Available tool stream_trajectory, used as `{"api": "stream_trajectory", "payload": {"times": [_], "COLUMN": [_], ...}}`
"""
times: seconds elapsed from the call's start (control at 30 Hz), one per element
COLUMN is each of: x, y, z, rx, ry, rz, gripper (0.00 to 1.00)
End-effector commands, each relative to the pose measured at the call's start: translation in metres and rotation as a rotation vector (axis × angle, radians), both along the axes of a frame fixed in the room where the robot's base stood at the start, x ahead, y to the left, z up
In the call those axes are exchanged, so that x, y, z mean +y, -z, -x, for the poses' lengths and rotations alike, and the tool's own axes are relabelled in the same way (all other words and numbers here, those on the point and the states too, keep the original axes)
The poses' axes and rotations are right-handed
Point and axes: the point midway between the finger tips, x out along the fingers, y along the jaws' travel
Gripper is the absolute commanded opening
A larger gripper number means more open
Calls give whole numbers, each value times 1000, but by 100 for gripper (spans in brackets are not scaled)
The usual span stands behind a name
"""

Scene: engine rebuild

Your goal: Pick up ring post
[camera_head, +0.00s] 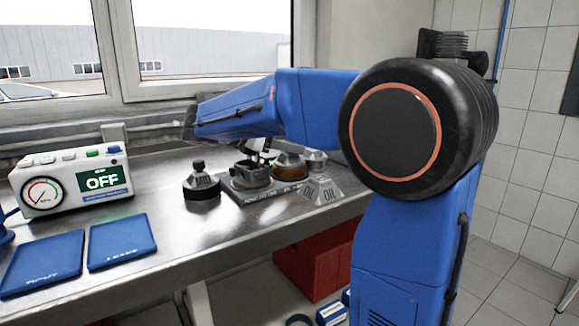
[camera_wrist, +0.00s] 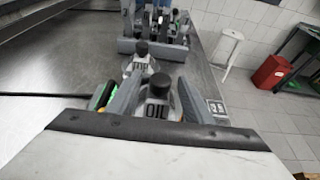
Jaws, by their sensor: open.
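In the head view, a dark knobbed post (camera_head: 201,183) stands upright on the bench, left of a grey labelled tray (camera_head: 232,192); its label is too small to read, so I cannot tell if it is the ring post. My gripper (camera_wrist: 157,92) appears open and empty in the wrist view, with grey fingers spread left and right. A post with a black knob and an OIL label (camera_wrist: 157,109) shows between them; I cannot tell how far below it is. A second black-knobbed post (camera_wrist: 141,50) stands beyond. In the head view my arm mostly hides the gripper.
Grey OIL-marked pieces (camera_head: 322,192) and a brown-based part (camera_head: 289,166) are crowded around the tray. A gauge box reading OFF (camera_head: 72,181) and blue mats (camera_head: 122,242) lie left. A red cabinet (camera_head: 312,262) stands below the bench. The bench between mats and post is clear.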

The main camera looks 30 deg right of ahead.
Motion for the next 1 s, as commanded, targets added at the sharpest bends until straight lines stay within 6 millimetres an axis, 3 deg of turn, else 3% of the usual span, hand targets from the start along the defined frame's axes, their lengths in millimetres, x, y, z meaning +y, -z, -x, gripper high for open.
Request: {"api": "stream_trajectory", "payload": {"times": [0.37, 0.57, 1.0], "x": [-8, -8, -8], "y": [3, 3, -5], "z": [0, 0, 0], "rx": [0, 0, -1], "ry": [-1, -1, -1], "rz": [-1, -1, 0], "gripper": [46, 0, 0]}}
